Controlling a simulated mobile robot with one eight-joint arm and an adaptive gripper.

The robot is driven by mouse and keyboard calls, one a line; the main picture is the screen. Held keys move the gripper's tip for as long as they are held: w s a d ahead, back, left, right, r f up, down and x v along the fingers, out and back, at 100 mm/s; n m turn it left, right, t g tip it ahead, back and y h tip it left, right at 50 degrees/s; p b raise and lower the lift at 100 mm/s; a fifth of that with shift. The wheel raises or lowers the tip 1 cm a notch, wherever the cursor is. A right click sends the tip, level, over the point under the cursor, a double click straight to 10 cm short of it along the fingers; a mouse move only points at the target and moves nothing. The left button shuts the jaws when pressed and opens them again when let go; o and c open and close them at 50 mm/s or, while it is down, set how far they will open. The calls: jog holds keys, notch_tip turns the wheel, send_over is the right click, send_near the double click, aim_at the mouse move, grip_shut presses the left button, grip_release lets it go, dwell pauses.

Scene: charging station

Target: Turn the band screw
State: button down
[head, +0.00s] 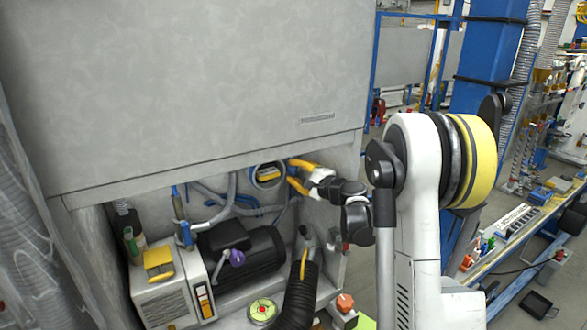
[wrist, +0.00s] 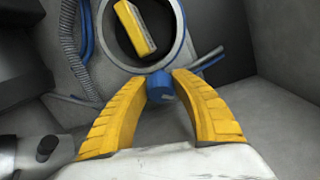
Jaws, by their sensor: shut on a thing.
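The band screw (wrist: 160,86) is a small blue knob at the lower edge of a round grey band, in the middle of the wrist view. My gripper (wrist: 161,76) has its two yellow fingers on either side of it and is shut on it. The grey ring-shaped band (wrist: 107,52) surrounds a dark opening with a yellow block (wrist: 134,27) in it. In the head view my gripper (head: 290,172) reaches from the right into the cabinet, just beside the band (head: 254,182). The screw cannot be made out in the head view.
A grey cabinet panel (head: 190,80) hangs above the opening. Grey and blue hoses (wrist: 78,45) run left of the band.

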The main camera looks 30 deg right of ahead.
jog(key=m+g+p, duration=0.1)
jog(key=m+g, duration=0.1)
jog(key=m, duration=0.2)
jog(key=shift+r+y+p, duration=0.1)
jog(key=shift+y+p, duration=0.3)
jog(key=shift+m, duration=0.3)
jog(key=c, duration=1)
grip_release()
